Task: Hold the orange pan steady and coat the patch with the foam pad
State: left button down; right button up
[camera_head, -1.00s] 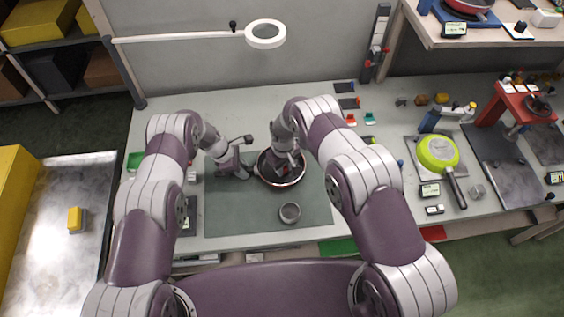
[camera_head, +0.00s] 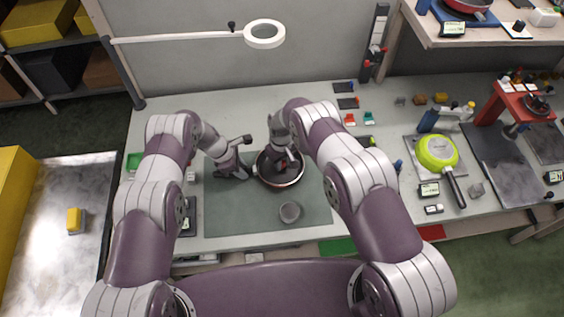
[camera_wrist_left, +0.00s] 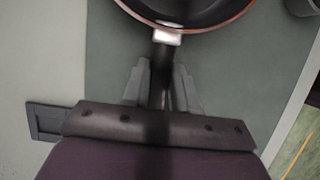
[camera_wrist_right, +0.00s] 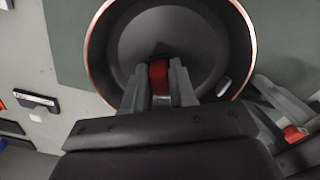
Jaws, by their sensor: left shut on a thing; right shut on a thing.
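The orange pan (camera_head: 297,178) has a dark inside and an orange-copper rim, and sits on the green mat (camera_head: 235,212). My left gripper (camera_wrist_left: 163,72) is shut on its dark handle (camera_wrist_left: 161,62). My right gripper (camera_wrist_right: 159,72) is over the inside of the pan, shut on a red pad (camera_wrist_right: 159,80), seemingly the foam pad. Whether the pad touches the pan floor cannot be told. A pale spot (camera_wrist_right: 223,87) shows inside the pan near the handle side. I cannot make out the patch, which may be hidden under the pad and gripper.
A small grey cup (camera_head: 290,212) stands on the mat in front of the pan. A lime-green pan (camera_head: 437,152) lies to the right, beside a red stand (camera_head: 520,104). The mat's front left is clear. My two grippers are close together at the pan.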

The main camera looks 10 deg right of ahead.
jog(key=shift+r, duration=3)
jog(key=shift+r, duration=1.5)
pick_arm(q)
jog(key=c, duration=0.8)
grip_release()
jog(key=v, duration=1.2)
